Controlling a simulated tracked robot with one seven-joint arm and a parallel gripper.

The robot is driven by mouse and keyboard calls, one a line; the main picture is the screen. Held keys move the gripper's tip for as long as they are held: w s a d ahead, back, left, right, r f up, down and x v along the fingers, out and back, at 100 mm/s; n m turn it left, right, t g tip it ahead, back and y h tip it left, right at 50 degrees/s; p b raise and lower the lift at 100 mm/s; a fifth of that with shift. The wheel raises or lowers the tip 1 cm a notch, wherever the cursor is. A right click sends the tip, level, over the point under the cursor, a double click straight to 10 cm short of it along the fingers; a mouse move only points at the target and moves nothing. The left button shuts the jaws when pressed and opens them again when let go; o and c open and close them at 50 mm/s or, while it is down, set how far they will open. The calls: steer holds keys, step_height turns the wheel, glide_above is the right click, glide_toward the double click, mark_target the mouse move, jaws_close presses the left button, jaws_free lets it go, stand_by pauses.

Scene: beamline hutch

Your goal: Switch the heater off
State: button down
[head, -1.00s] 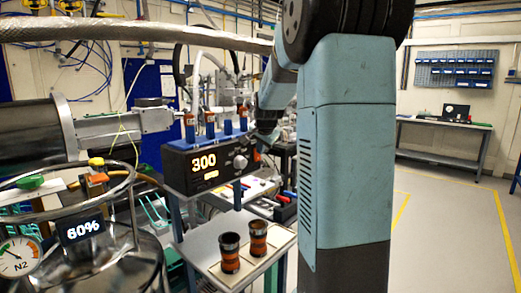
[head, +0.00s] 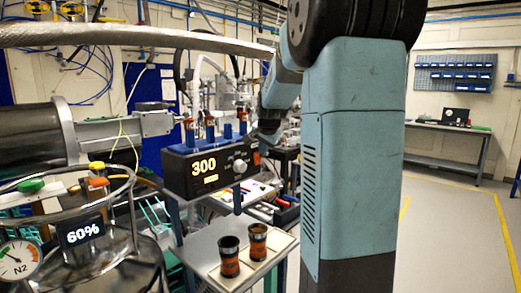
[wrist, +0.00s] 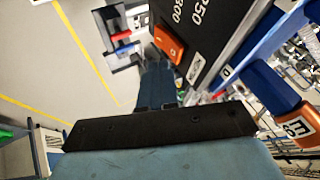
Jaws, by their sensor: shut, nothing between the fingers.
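The heater is a dark box (head: 180,178) on a stand in the head view. Its display is lit and reads 300, with a smaller lit line below and a pale knob (head: 240,166) to the right. An orange-red switch (head: 256,158) sits at the right end of its front. The wrist view shows the orange rocker switch (wrist: 168,43) on the black panel, close beside the fingertips. My gripper (wrist: 153,60) is shut and empty, pointing toward the panel's switch end. I cannot tell whether a fingertip touches the switch. In the head view my gripper (head: 265,137) is partly hidden by my arm.
Two dark cups with orange bands (head: 229,257) stand on a tray below. Open floor lies at the right.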

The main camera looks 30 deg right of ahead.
steer(key=v, duration=1.1)
steer(key=shift+w+d+r, duration=0.25)
steer(key=shift+w+r, duration=0.05)
steer(key=s+a+f+n+y, duration=0.1)
steer(key=s+a+f+n, duration=0.3)
steer(key=s, duration=0.5)
steer(key=s+a+f+n+g, duration=0.1)
steer(key=s+a+f+n, duration=0.3)
steer(key=s+a, duration=0.4)
steer(key=s+a+f+n+y, duration=0.1)
steer(key=s+a+f+n, duration=0.3)
steer(key=s+a, duration=0.3)
steer(key=s, duration=0.4)
steer(key=shift+s+n+g+y, duration=0.15)
steer(key=shift+n+g+y, duration=0.15)
steer(key=shift+g, duration=0.1)
